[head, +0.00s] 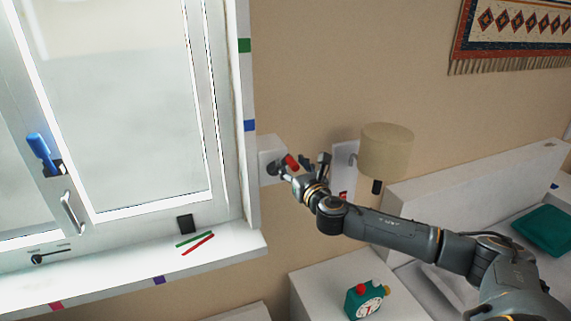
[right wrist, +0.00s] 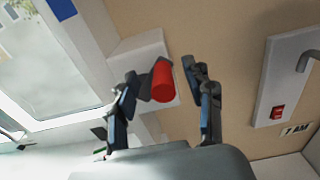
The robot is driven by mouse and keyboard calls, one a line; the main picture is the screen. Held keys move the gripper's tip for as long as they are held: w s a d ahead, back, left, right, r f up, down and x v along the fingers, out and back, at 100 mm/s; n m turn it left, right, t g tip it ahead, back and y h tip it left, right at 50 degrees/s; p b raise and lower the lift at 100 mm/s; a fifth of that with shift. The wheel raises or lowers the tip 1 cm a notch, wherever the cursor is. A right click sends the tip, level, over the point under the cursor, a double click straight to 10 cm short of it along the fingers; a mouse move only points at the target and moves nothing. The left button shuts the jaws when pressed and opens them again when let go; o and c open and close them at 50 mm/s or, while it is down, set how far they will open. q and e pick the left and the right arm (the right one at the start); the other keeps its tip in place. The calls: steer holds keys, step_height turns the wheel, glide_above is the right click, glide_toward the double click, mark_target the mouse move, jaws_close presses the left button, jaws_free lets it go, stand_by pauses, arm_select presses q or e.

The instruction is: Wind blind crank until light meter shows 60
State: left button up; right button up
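The crank is a white box (head: 270,157) on the wall right of the window, with a dark arm and a red handle (head: 291,161). My right gripper (head: 302,166) is at the crank. In the right wrist view its fingers (right wrist: 163,88) are spread apart, with the red handle (right wrist: 163,80) showing between them and clear space on its right side. I cannot tell how deep the handle sits between them. A small black object (head: 185,224) stands on the sill; I cannot tell whether it is the light meter. No reading is legible. My left gripper is not in view.
A wall lamp (head: 386,150) is close right of my right gripper; its white plate (right wrist: 286,85) carries a red switch. Green and red sticks (head: 198,246) lie on the sill.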

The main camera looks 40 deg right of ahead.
stand_by(0.4)
steer(key=v, duration=0.8)
steer(key=shift+d, duration=0.1)
steer(key=shift+c, duration=0.2)
